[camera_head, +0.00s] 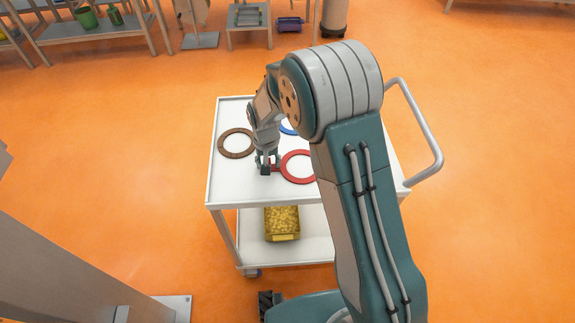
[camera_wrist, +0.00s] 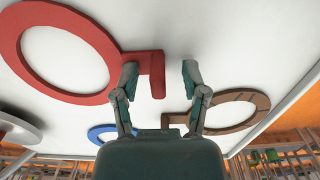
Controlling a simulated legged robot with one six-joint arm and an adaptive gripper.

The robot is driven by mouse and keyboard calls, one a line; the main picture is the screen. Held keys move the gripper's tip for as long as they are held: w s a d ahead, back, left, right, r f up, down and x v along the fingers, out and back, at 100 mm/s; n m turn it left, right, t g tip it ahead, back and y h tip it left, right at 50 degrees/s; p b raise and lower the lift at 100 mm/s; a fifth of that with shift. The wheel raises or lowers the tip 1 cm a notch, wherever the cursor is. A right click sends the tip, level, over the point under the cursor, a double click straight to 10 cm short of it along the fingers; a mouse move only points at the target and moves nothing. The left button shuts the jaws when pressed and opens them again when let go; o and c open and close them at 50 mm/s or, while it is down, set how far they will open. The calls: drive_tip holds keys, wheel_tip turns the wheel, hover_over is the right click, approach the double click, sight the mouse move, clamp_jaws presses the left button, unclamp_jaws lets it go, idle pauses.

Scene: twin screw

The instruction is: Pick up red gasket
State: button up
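The red gasket (camera_head: 299,181) is a flat ring lying on the white cart top, right of my gripper (camera_head: 267,165) in the head view; my arm hides its right edge. In the wrist view the red gasket (camera_wrist: 75,97) is at the upper left, with a hooked tab reaching right. My gripper (camera_wrist: 160,73) is open there, with one finger on each side of the tab's end. The left finger overlaps the tab in the picture; I cannot tell whether it touches. Nothing is visibly clamped.
A brown gasket (camera_head: 237,155) lies left on the cart top (camera_head: 225,185). A blue gasket (camera_head: 287,129) lies behind, partly hidden by my arm. A yellow bin (camera_head: 282,222) stands on the lower shelf. The cart handle (camera_head: 432,150) sticks out right. The orange floor around is mostly clear.

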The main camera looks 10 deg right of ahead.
clamp_jaws()
drive_tip(key=shift+r, duration=0.1)
